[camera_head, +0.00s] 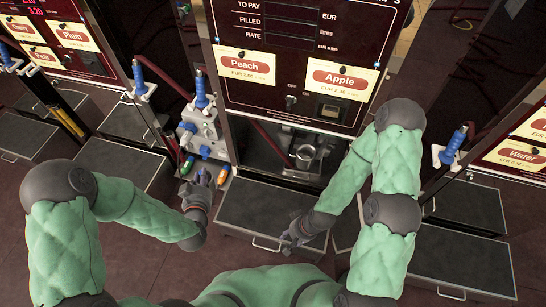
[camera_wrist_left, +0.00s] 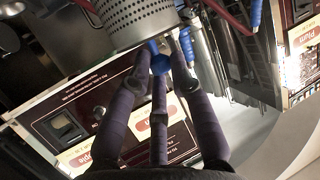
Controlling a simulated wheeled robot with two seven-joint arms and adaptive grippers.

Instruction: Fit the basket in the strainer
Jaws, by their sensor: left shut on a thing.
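The basket (camera_wrist_left: 138,18) is a metal cylinder full of small holes, at the top of the left wrist view. A blue part (camera_wrist_left: 157,57) shows just under it, between my fingers. My left gripper (camera_wrist_left: 165,72) is shut on the basket at this blue part. In the head view my left gripper (camera_head: 203,180) is low in front of the rack, left of the pump's opening; the basket is not clear there. The strainer (camera_head: 305,152) looks like a round metal fitting in the dark opening below the Apple label. My right gripper (camera_head: 297,232) is over the front tray; its fingers are too unclear to judge.
A rack (camera_head: 207,130) with blue, green and orange parts stands left of the opening. The grey tray (camera_head: 262,208) juts out below it. Blue-handled nozzles hang left (camera_head: 139,77) and right (camera_head: 455,142). Dark floor (camera_head: 150,275) lies in front.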

